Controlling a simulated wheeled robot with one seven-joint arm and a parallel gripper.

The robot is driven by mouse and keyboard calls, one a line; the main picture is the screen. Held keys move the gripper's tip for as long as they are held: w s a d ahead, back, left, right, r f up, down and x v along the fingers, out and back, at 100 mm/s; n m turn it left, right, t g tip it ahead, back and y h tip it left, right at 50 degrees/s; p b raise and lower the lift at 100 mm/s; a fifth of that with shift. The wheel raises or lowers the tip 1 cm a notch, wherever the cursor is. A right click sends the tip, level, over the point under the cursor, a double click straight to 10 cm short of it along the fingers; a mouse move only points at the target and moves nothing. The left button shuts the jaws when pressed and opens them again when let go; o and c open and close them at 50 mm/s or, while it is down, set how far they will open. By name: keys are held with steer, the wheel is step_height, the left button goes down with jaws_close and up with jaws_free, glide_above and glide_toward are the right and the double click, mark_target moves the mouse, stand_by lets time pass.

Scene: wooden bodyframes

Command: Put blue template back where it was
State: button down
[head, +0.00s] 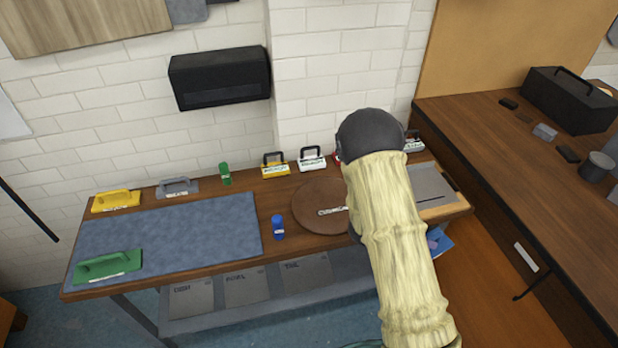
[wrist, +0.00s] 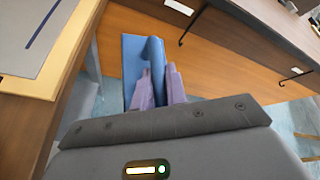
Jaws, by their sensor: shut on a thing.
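The blue template (wrist: 133,58) is a flat blue piece with a raised, rounded blue part along one side. My gripper (wrist: 160,88) is shut on it, with the purple fingers at that raised part. In the head view a bit of the blue template (head: 440,242) shows just past the table's right front corner. My arm hides the gripper there. Similar templates stand on the table: yellow (head: 116,201), grey (head: 177,187) and green (head: 107,265).
The wooden table carries a blue-grey mat (head: 170,232), a round brown board (head: 310,205), a blue bottle (head: 278,228), a green bottle (head: 225,173), and yellow (head: 275,168) and white (head: 311,160) handled blocks. A grey plate (head: 430,184) lies at its right end. A dark workbench (head: 520,180) stands right.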

steer(key=s+a+f+n+t+y, duration=0.1)
steer(key=a+f+n+t, duration=0.1)
steer(key=a+f, duration=0.3)
steer(key=s+a+f+n+t+y, duration=0.1)
steer(key=s+a+f+n+t, duration=0.1)
steer(key=a+f, duration=0.3)
step_height(320, 180, down, 3)
steer(key=shift+s+r+n+t+y, duration=0.1)
steer(key=shift+s+n+t+y, duration=0.25)
steer(key=shift+n, duration=0.25)
steer(key=shift+w+a, duration=0.1)
steer(key=shift+a, duration=0.1)
